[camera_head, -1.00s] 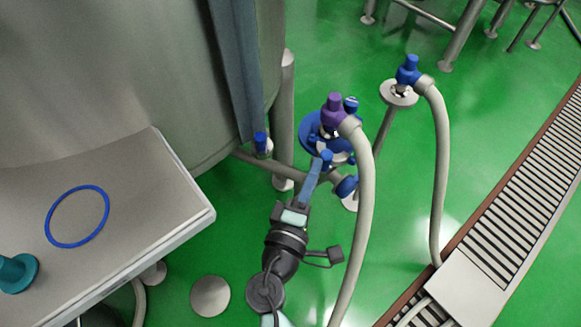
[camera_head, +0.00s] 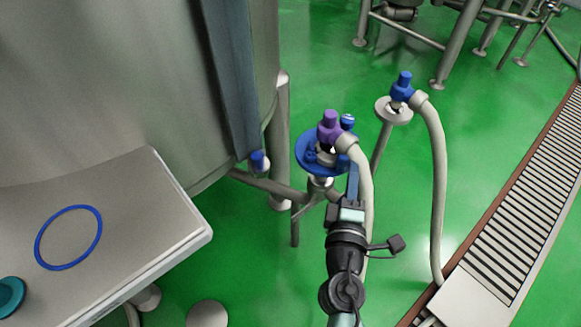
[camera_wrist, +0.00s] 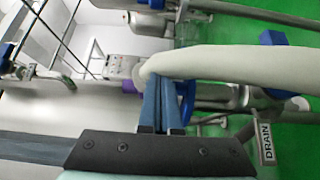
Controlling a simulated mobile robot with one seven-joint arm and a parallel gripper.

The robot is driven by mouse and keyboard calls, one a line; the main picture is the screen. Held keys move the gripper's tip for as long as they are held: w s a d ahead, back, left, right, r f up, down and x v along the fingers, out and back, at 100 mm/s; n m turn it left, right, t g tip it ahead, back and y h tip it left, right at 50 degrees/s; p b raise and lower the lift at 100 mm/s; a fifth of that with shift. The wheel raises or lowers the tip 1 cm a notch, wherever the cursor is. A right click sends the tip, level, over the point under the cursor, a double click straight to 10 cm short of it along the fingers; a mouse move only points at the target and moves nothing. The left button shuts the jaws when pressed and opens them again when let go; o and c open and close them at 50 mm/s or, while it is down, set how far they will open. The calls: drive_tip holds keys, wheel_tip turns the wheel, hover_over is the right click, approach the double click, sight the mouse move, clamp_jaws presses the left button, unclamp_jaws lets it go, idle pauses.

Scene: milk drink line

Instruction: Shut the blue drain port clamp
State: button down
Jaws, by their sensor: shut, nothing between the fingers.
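A blue ring-shaped fitting (camera_head: 308,165) stands on a floor pipe beside the tank, with a purple hose end (camera_head: 328,128) and a small blue knob (camera_head: 347,121) above it. A DRAIN tag (camera_wrist: 267,143) hangs at the right in the wrist view, below a blue part (camera_wrist: 278,93). I cannot tell for sure which blue part is the drain clamp, or whether it is open. My gripper (camera_head: 352,170) is shut and empty, just right of the ring fitting. In the wrist view its blue fingers (camera_wrist: 161,100) reach the pale hose (camera_wrist: 235,66); contact is unclear.
The pale hose arches down close beside my gripper. A second hose joins a blue fitting (camera_head: 403,88) on a stand to the right. The steel tank (camera_head: 120,80) and a bench (camera_head: 130,215) with a blue ring (camera_head: 68,237) are left. A floor grate (camera_head: 520,220) runs right.

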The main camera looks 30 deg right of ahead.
drive_tip(key=shift+w+d, duration=0.2)
drive_tip(key=shift+d, duration=0.25)
drive_tip(key=shift+w+d, duration=0.2)
drive_tip(key=shift+d, duration=0.25)
idle(0.8)
